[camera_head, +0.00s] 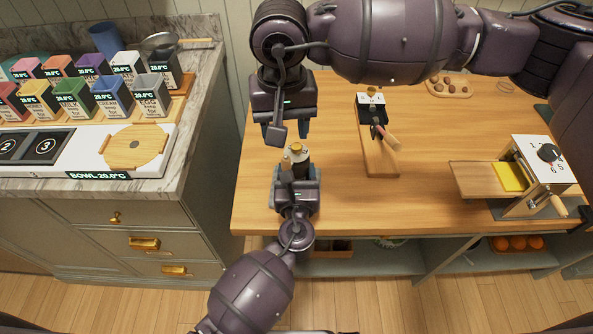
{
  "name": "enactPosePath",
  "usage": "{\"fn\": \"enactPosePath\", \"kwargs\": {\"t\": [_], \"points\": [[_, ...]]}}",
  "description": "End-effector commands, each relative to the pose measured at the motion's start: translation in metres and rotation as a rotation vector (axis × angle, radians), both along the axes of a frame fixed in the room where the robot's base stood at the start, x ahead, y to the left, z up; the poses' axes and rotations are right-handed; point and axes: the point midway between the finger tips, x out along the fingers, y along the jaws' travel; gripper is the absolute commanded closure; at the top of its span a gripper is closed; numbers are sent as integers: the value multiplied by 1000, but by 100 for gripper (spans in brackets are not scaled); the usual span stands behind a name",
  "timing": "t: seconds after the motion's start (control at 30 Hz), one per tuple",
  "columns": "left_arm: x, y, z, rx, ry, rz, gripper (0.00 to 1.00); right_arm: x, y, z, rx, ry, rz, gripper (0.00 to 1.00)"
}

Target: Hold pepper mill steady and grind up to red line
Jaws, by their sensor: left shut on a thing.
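My right gripper (287,131) points down just behind and above the mill's top. Its fingers look spread, with nothing seen between them, and it appears apart from the knob. No red line can be made out.
A board-mounted tool with a reddish handle (388,138) stands mid-table. At right is a white-topped box with a dial (538,160). A small tray (437,88) of brown balls lies behind. A counter with several labelled containers (72,95) is at left.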

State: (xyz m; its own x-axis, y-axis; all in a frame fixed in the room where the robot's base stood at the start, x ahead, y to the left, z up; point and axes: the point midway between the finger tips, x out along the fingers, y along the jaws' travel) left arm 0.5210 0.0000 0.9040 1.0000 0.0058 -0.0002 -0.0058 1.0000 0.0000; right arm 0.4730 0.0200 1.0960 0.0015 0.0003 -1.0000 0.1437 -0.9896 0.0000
Motion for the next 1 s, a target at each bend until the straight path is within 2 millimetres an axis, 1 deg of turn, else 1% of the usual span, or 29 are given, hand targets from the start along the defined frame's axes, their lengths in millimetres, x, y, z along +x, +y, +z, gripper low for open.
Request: {"fn": "enactPosePath", "kwargs": {"t": [0.6,0.8,1.0], "points": [[0,0,0,0,0,0,80,0,0,-68,-1,2,-2,49],[0,0,0,0,0,0,80,0,0,-82,0,1,-2,49],[0,0,0,0,0,0,80,0,0,-86,0,1,-2,49]]}}
